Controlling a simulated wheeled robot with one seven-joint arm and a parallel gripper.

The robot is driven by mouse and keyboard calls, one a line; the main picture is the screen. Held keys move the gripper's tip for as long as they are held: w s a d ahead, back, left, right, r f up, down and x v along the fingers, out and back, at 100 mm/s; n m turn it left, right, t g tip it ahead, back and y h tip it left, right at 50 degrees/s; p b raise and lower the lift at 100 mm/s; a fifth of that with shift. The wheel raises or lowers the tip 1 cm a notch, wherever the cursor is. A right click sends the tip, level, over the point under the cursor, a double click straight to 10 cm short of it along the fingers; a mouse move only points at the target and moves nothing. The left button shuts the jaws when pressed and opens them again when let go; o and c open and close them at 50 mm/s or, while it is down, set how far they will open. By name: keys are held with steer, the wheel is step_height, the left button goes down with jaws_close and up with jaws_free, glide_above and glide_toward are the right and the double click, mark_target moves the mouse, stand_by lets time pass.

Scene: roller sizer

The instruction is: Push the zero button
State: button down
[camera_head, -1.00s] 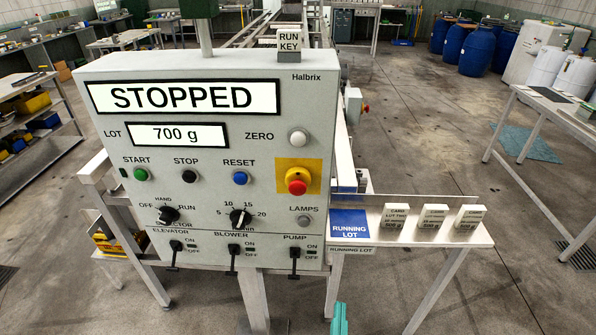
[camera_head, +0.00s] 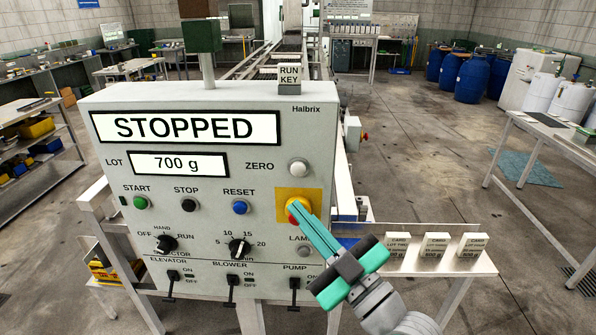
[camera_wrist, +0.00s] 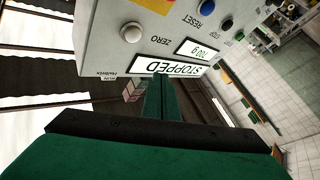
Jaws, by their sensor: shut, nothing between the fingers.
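The zero button (camera_head: 298,168) is a round whitish button on the grey control panel (camera_head: 215,97), right of the printed word ZERO. In the wrist view the zero button (camera_wrist: 131,33) is at the upper left, clear of the fingers. My gripper (camera_head: 294,207) is shut and empty, with teal fingers. In the head view its tips lie below the zero button, over the red emergency stop on its yellow plate (camera_head: 284,203); I cannot tell whether they touch it. In the wrist view the shut fingers (camera_wrist: 160,80) end near the STOPPED display, apart from the button.
The green start (camera_head: 140,203), black stop (camera_head: 189,205) and blue reset (camera_head: 240,207) buttons sit left of my fingers. The run key block (camera_head: 289,77) stands on top of the panel. A side table with several cards (camera_head: 436,246) is at the right.

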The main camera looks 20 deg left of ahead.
mark_target(298, 169)
steer(key=shift+s+a+r+n, duration=0.1)
steer(key=shift+s+r+n, duration=0.1)
steer(key=shift+r+n, duration=0.2)
steer(key=shift+w, duration=0.1)
steer(key=shift+w+a, duration=0.4)
steer(key=shift+w, duration=1)
steer(key=shift+w+a, duration=0.45)
steer(key=shift+w, duration=0.95)
steer(key=shift+w+a, duration=0.4)
steer(key=shift+w, duration=1)
steer(key=shift+s+d, duration=0.1)
steer(key=shift+w, duration=0.2)
